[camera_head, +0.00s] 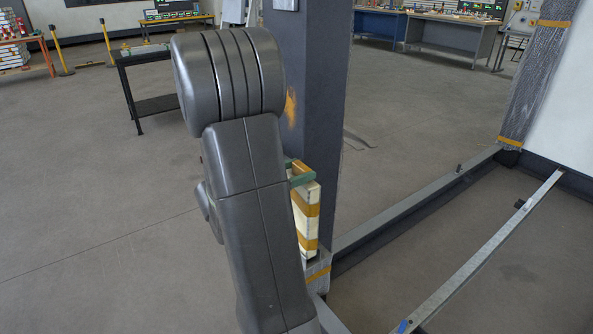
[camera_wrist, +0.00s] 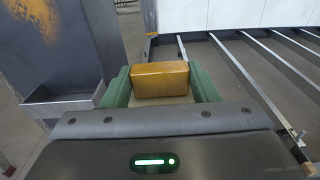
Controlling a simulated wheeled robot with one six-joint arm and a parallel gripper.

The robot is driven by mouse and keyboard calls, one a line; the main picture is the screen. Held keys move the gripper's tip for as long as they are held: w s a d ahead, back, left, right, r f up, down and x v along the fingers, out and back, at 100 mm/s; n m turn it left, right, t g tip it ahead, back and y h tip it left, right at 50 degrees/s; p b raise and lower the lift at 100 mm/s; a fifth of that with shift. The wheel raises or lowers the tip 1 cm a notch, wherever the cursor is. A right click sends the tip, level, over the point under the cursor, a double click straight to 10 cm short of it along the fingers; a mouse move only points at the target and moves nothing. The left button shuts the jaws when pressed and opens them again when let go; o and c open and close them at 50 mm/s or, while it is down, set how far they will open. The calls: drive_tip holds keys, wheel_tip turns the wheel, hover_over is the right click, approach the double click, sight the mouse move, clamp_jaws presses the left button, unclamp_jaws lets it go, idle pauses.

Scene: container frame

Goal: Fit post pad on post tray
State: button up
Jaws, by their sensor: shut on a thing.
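The post pad, a cream block with orange bands, shows in the head view (camera_head: 306,222) beside the dark post, partly hidden by my arm. In the wrist view its orange end (camera_wrist: 160,78) sits between the green fingers of my gripper (camera_wrist: 161,88). My gripper is shut on the pad; in the head view only a green part of it (camera_head: 302,176) shows past my arm. The post tray, a small grey metal open-topped box (camera_wrist: 62,104), is fixed to the post in the wrist view, left of the gripper. The pad is apart from it there.
The dark upright post (camera_head: 318,90) stands close beside my arm. Low frame rails (camera_head: 415,203) run across the floor at right, with a cross rail (camera_head: 485,250). A dark side table (camera_head: 150,90) stands at the left back. The floor behind the post is mostly open.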

drive_tip(key=shift+f+b, duration=0.65)
drive_tip(key=shift+f, duration=0.3)
drive_tip(key=o, duration=1.3)
drive_tip(key=shift+o, duration=0.2)
drive_tip(key=p+v, duration=0.1)
drive_tip(key=v, duration=1.2)
drive_tip(key=shift+s+a, duration=0.25)
drive_tip(key=shift+a, duration=0.1)
drive_tip(key=b+x, duration=0.1)
drive_tip(key=x, duration=1.3)
drive_tip(key=shift+s+a+r, duration=0.1)
drive_tip(key=shift+a, duration=0.05)
